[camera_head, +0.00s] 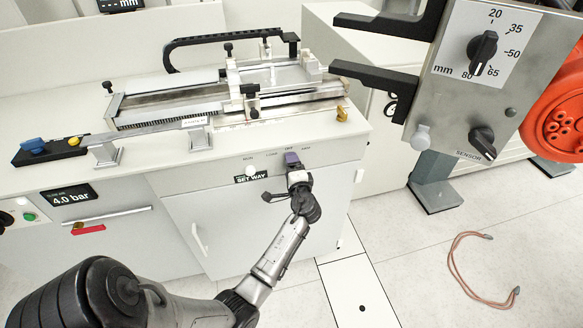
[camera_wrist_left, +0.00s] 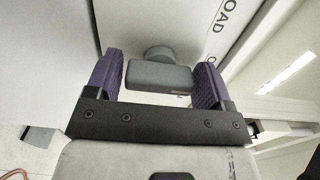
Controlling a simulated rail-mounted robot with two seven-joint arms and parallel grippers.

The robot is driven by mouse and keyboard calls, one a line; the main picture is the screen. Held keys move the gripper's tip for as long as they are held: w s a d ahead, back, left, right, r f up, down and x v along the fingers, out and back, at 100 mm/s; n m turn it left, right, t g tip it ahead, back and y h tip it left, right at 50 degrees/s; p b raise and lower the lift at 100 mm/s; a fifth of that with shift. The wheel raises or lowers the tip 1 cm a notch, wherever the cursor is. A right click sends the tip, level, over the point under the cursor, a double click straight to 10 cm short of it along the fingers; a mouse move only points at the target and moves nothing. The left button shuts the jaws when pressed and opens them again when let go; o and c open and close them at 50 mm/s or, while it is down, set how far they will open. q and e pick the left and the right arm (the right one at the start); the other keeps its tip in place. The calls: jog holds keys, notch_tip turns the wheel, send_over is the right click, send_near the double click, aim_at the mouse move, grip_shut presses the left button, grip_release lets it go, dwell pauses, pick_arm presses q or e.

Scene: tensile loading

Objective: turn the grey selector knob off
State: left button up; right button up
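The grey selector knob (camera_wrist_left: 160,75) shows in the left wrist view, with its bar lying across between the two purple fingers. My left gripper (camera_wrist_left: 158,82) has one finger at each end of the bar, and both fingers appear to touch it. In the head view my left gripper (camera_head: 292,160) is at the front panel of the white cabinet and hides the knob. Small labels stand above it there; the wrist view shows the word LOAD beside the knob. My right gripper is not in view.
A metal bench fixture (camera_head: 230,90) stands on the cabinet top. A SET WAY label (camera_head: 253,177) is left of the knob. At right, a grey panel (camera_head: 480,90) carries black dials and two black jaws, with an orange wheel (camera_head: 560,115) beside it.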

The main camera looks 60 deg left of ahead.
pick_arm(q)
jog(key=shift+o, duration=1.2)
jog(key=shift+d, duration=0.1)
jog(key=shift+s+d, duration=0.1)
jog(key=shift+d, duration=0.2)
jog(key=p+v, duration=0.1)
jog(key=v, duration=1.2)
